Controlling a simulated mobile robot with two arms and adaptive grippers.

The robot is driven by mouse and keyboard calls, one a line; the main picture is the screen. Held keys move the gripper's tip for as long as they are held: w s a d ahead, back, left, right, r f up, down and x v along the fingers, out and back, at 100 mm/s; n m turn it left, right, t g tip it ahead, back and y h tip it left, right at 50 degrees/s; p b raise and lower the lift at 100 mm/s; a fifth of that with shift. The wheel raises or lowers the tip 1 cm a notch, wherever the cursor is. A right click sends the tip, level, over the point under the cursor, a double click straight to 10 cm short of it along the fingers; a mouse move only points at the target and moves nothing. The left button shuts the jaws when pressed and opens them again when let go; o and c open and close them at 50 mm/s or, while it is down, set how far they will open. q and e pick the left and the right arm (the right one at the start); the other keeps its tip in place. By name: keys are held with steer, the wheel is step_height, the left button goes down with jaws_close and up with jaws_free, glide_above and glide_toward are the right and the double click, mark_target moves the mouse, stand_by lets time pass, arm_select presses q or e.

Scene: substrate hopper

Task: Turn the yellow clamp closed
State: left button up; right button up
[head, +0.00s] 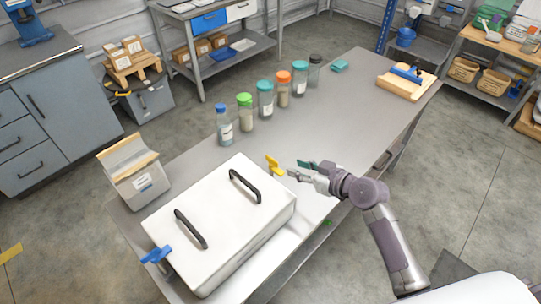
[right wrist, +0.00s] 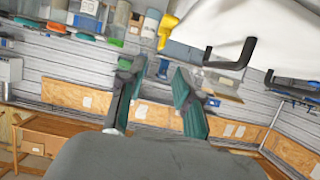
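The yellow clamp (head: 273,164) sits at the far right corner of the white hopper box (head: 215,205), its handle standing up and tilted. My right gripper (head: 297,169) is just right of the yellow clamp, its fingers pointing towards it. In the right wrist view the two fingers (right wrist: 160,70) are apart with nothing between them. The yellow clamp (right wrist: 167,30) shows there beyond the fingertips, a gap between. A blue clamp (head: 156,255) sits at the box's near left corner. My left gripper is not in view.
The lid carries two black handles (head: 245,186). A row of several jars (head: 265,100) stands behind the box. A grey bag (head: 134,175) stands to its left. The table's right part (head: 350,110) is mostly clear, with a wooden board (head: 399,89) at the far end.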

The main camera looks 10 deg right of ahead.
mark_target(272, 159)
steer(key=p+x, duration=0.1)
steer(key=x, duration=0.9)
steer(key=shift+w+a+f+p, duration=0.25)
steer(key=shift+w+a+p, duration=0.1)
steer(key=shift+w, duration=0.15)
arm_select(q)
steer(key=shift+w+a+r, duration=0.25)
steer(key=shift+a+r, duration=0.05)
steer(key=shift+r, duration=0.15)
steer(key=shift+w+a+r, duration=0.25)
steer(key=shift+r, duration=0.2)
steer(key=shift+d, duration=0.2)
arm_select(e)
jaws_close()
